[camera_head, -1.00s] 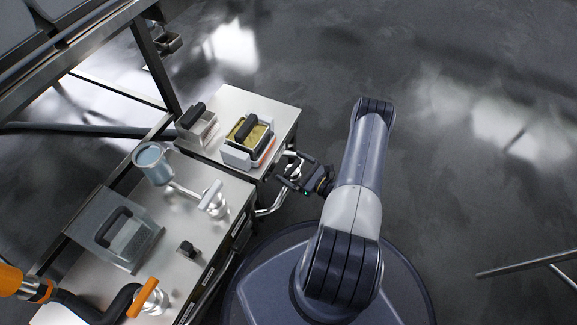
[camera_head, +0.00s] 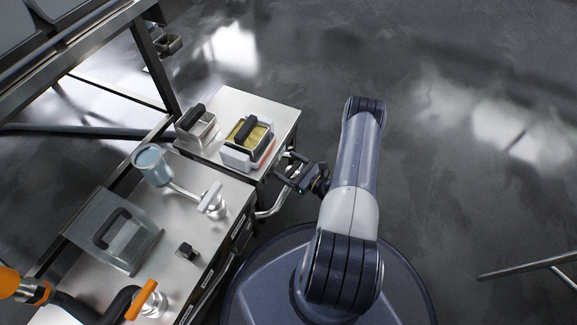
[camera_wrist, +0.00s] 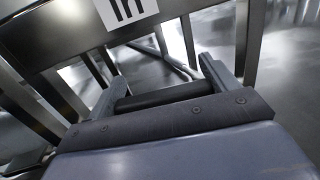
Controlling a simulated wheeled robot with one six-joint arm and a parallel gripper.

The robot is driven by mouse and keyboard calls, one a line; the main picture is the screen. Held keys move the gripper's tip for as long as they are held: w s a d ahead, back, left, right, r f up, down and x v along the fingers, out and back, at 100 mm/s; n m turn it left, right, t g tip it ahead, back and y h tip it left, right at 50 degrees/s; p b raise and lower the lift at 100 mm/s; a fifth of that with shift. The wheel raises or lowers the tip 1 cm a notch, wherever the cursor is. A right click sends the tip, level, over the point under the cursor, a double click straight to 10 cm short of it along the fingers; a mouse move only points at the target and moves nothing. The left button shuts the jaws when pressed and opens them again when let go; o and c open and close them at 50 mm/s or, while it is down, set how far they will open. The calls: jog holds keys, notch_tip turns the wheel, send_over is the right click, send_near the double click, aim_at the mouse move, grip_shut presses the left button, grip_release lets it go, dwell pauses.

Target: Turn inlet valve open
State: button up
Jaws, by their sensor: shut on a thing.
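My gripper (camera_head: 284,170) is low beside the right edge of the small steel table (camera_head: 284,112), at the silver pipework (camera_head: 268,210). In the wrist view my gripper (camera_wrist: 160,74) has a dark round bar (camera_wrist: 165,96) between its two fingers and is shut on it. What the bar belongs to is hidden. A white label (camera_wrist: 128,8) with black marks, cut off by the frame, is on the steel edge just beyond. Other valve-like handles stand on the larger table: a silver one (camera_head: 211,198) and an orange one (camera_head: 141,299). Which is the inlet valve I cannot tell.
The larger steel table (camera_head: 230,225) carries a pitcher (camera_head: 151,163), a grey lidded box (camera_head: 112,240) and a small black knob (camera_head: 187,250). A mould with yellow content (camera_head: 256,137) sits on the small table. The floor to the right is mostly clear.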

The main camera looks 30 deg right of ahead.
jog(key=shift+f+n+g+y+b, duration=0.2)
jog(key=shift+n+g+y+b, duration=0.35)
jog(key=shift+y+b, duration=0.35)
jog(key=shift+c, duration=0.3)
jog(key=shift+s+a+r+n+g+y+b, duration=0.1)
jog(key=shift+a+r+n+g+y+b, duration=0.1)
jog(key=shift+n+g+y+b, duration=0.4)
jog(key=o, duration=0.9)
jog(key=p+v, duration=0.2)
jog(key=v, duration=0.9)
jog(key=shift+p, duration=0.35)
jog(key=shift+a+f, duration=0.1)
jog(key=shift+f, duration=0.05)
